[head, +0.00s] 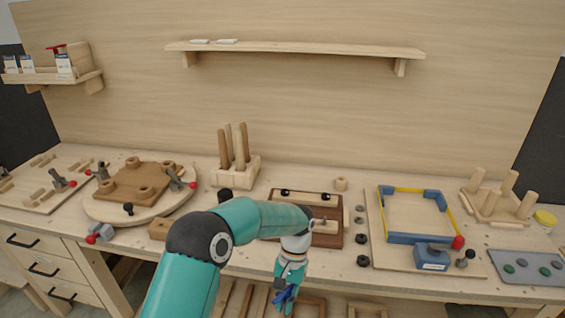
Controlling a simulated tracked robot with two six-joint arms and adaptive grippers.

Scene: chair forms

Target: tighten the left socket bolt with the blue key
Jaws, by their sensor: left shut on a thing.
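My left gripper (287,284) hangs in front of the bench's front edge, low in the middle of the head view. It is shut on the small blue key (284,296), most of which the fingers hide. A brown wooden fixture (304,200) lies on the bench behind it. Two dark socket bolts show on its back strip: the left socket bolt (285,192) and the right one (325,196). The key is well apart from both. My left forearm covers part of the fixture's front left. My right gripper is out of view.
Dark knobs and nuts (362,238) lie in a row right of the fixture. A blue-cornered frame with a blue clamp (431,258) stands further right. A peg block (236,172) is behind, and a round board with toggle clamps (142,190) is left. A shelf (295,49) hangs above.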

